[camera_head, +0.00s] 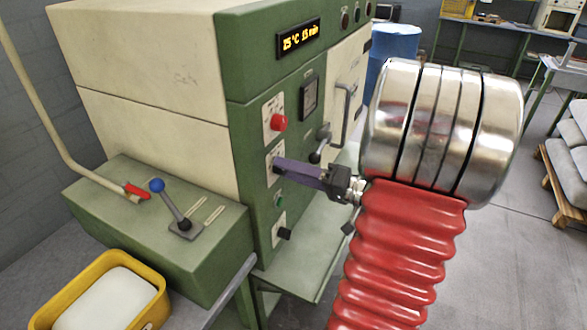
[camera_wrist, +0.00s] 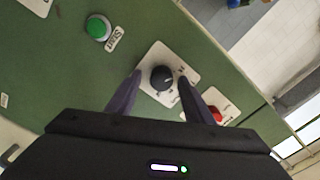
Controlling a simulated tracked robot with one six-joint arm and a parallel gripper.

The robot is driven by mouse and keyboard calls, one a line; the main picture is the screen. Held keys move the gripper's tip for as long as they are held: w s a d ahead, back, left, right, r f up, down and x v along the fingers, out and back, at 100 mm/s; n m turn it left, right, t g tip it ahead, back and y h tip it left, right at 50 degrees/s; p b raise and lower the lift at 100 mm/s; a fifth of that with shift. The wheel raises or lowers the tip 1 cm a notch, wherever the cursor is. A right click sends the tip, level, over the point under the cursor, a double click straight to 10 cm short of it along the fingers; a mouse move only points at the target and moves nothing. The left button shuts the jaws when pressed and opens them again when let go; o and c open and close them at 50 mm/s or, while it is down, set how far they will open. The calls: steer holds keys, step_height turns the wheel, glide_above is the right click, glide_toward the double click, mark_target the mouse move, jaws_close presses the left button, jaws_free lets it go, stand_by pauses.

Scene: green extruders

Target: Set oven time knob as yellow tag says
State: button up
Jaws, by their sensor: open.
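A round black knob (camera_wrist: 161,79) sits on a white plate (camera_wrist: 150,60) with markings too small to read. My gripper (camera_wrist: 159,82) is open, with one finger on each side of the knob. A gap shows at the left finger; the right finger is very close, and I cannot tell if it touches. In the head view my gripper (camera_head: 277,165) reaches the green front panel of the oven (camera_head: 238,140) and hides this knob. The display (camera_head: 299,38) reads about 25 °C 15 min. No yellow tag can be made out.
A red knob (camera_head: 278,122) is above my gripper, and a green Start button (camera_head: 279,200) and a black knob (camera_head: 285,234) are below. A door handle (camera_head: 345,105) and a blue-knobbed lever (camera_head: 157,186) are nearby. A yellow bin (camera_head: 150,312) stands at lower left.

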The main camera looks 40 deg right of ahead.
steer(key=v, duration=1.3)
steer(key=shift+s, duration=0.4)
stand_by(0.4)
steer(key=w+a+f+n+g, duration=0.1)
steer(key=a+f+n+g, duration=0.15)
steer(key=a+g, duration=0.75)
steer(key=w+a+f+n+g, duration=0.1)
steer(key=a+f+n+g, duration=0.2)
steer(key=a, duration=1.3)
steer(key=a+r+n+t+h, duration=0.1)
steer(key=a+r+n+h, duration=0.1)
steer(key=a+r+h, duration=0.3)
steer(key=shift+w+r+t+h, duration=0.3)
steer(key=shift+r+h, duration=0.15)
steer(key=shift+h, duration=0.15)
